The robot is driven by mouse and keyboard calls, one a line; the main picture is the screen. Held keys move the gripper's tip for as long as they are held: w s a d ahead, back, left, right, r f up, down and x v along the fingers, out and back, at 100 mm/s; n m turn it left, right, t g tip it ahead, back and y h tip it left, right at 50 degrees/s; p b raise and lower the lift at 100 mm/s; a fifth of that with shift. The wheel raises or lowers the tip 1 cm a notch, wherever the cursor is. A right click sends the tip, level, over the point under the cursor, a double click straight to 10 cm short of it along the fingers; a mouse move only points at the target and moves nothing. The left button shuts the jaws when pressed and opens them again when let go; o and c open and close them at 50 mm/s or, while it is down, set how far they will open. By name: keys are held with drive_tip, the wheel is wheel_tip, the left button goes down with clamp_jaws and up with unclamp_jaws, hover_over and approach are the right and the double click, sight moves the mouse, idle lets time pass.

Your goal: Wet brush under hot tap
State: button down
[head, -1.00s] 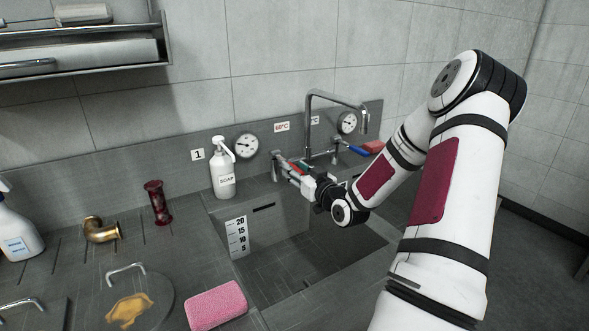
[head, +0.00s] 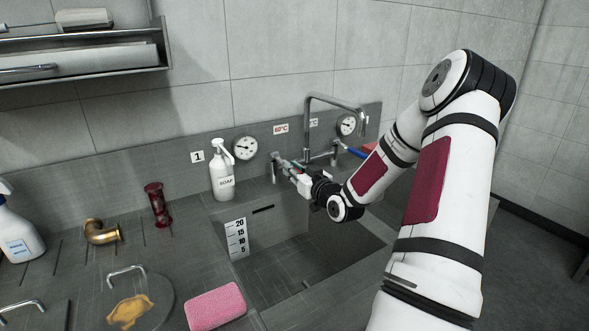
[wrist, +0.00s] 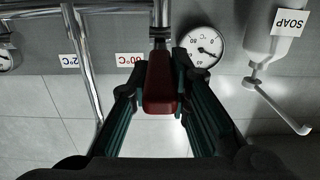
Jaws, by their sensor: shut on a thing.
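My gripper (head: 290,170) is at the left side of the chrome tap (head: 334,130), by the red 60°C label (head: 281,129). In the wrist view my gripper (wrist: 160,88) is shut on the red tap lever (wrist: 159,85), with a finger on each side. The tap's blue lever (head: 354,152) sticks out at the right. The spout (head: 362,122) arches above the sink (head: 315,262); I see no clear water stream. I cannot pick out a brush for certain.
A soap bottle (head: 222,178) and a gauge (head: 245,148) stand left of the tap. A pink sponge (head: 215,305) lies at the sink's front left edge. A brass elbow (head: 101,232), a dark red spool-shaped part (head: 157,204) and a spray bottle (head: 19,230) are on the left counter.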

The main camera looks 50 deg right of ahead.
drive_tip(key=shift+w+r+g+p, duration=0.1)
drive_tip(key=shift+r+g+p, duration=0.7)
drive_tip(key=shift+p, duration=0.55)
drive_tip(key=c, duration=1.5)
unclamp_jaws()
drive_tip(key=v, duration=1.2)
drive_tip(key=shift+d+f, duration=0.15)
drive_tip(key=shift+d, duration=0.1)
